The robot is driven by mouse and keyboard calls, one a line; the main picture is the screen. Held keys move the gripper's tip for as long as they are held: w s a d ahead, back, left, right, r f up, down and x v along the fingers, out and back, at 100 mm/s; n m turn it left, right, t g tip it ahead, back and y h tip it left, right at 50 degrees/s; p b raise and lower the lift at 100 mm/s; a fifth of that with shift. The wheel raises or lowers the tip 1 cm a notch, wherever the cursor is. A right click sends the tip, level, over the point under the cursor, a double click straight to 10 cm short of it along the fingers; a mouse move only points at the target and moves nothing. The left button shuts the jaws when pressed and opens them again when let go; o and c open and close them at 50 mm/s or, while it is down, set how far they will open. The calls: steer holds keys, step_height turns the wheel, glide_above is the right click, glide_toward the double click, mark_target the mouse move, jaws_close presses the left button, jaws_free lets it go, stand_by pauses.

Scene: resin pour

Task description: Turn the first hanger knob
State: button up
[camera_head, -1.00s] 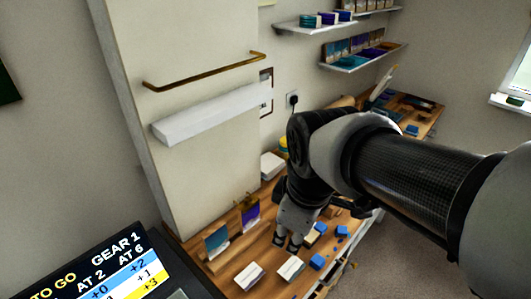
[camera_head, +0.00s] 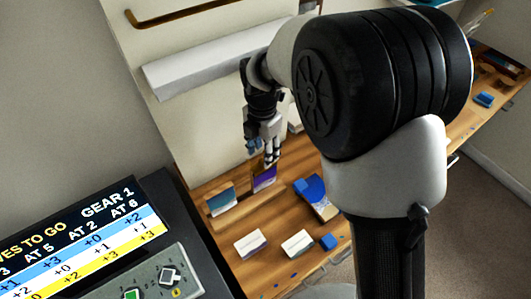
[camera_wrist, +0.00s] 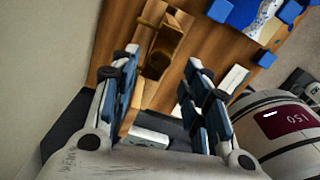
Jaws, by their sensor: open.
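My gripper (camera_head: 270,158) hangs open and empty above the wooden bench, fingers pointing down. In the head view it is just above and partly in front of a purple-and-white card (camera_head: 264,180). A teal-and-white card (camera_head: 221,202) stands to its left. In the wrist view the open fingers of my gripper (camera_wrist: 163,95) frame a brown wooden-looking piece (camera_wrist: 160,45) beyond them, with a gap between. I cannot tell whether this piece is part of a hanger. No hanger knob can be made out clearly in either view.
A console (camera_head: 95,235) with a lit screen reading GEAR 1 stands at lower left. Two white-topped blocks (camera_head: 250,243) (camera_head: 297,243) and blue pieces (camera_head: 328,242) lie on the bench front. A white ledge (camera_head: 210,72) and brass rail (camera_head: 175,17) project from the wall behind.

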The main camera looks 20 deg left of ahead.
steer(key=shift+w+f+b, duration=0.1)
steer(key=shift+f+b, duration=0.25)
steer(key=shift+f, duration=1.35)
steer(key=shift+c, duration=0.2)
jaws_close()
